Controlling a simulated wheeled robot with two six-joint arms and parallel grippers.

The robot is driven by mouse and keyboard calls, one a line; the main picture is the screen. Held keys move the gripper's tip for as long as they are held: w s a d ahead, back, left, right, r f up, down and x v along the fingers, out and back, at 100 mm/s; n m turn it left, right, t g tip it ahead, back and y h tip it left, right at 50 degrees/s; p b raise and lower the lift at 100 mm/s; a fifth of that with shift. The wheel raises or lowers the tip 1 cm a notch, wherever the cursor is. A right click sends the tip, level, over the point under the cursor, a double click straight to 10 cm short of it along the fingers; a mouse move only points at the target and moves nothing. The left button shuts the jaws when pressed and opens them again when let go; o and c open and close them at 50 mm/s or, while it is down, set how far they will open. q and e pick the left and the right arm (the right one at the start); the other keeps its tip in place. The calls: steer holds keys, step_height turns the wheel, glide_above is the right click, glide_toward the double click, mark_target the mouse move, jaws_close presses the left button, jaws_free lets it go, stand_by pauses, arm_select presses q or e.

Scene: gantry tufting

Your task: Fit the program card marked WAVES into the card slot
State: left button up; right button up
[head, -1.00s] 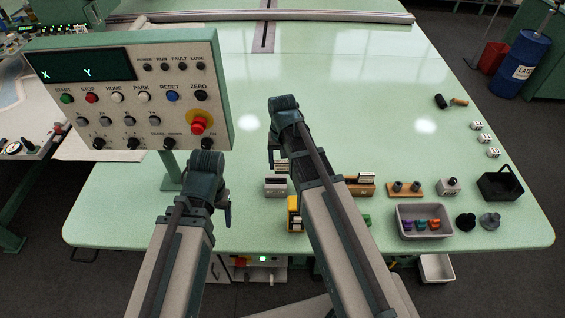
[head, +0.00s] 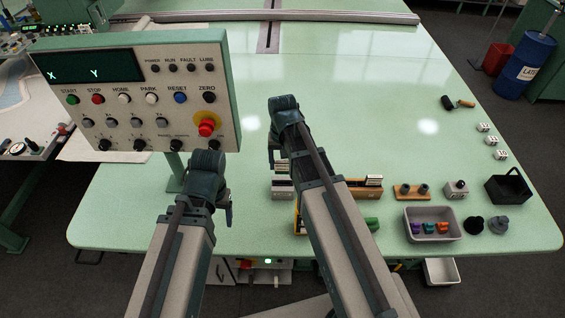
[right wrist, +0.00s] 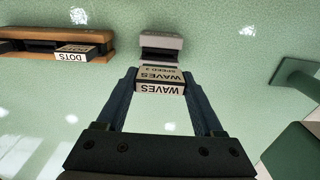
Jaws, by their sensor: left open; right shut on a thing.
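The WAVES card (right wrist: 160,86) is pale with black lettering, and my right gripper (right wrist: 160,76) is shut on it. In the right wrist view the card is in front of the grey card slot block (right wrist: 161,42), whose dark opening is partly visible. A small gap seems to lie between them, but depth is hard to judge. In the head view the slot block (head: 283,189) stands on the table just below my right gripper (head: 277,160). My left gripper (head: 225,208) is open and empty beside the control panel.
A wooden rack (right wrist: 20,46) holds a DOTS card (right wrist: 72,54) left of the slot in the right wrist view. The control panel (head: 130,95) stands left. A grey tray (head: 433,236) and a black basket (head: 509,187) are at right. The table behind the slot is clear.

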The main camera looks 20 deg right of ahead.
mark_target(283, 169)
arm_select(q)
steer(key=shift+f+b, duration=1.85)
steer(key=shift+f, duration=0.25)
arm_select(e)
steer(key=shift+f, duration=2.05)
arm_select(q)
steer(key=shift+f+b, duration=1.6)
arm_select(e)
steer(key=shift+f, duration=1.6)
steer(key=o, duration=1.6)
steer(key=shift+c, duration=0.2)
arm_select(q)
steer(key=shift+r, duration=0.25)
arm_select(e)
steer(key=shift+r, duration=0.2)
step_height(283, 169, up, 14)
steer(key=p, duration=1.4)
steer(key=shift+f, duration=0.2)
arm_select(q)
step_height(283, 169, up, 14)
steer(key=shift+f, duration=0.25)
steer(key=shift+f, duration=0.15)
arm_select(e)
steer(key=shift+f, duration=0.15)
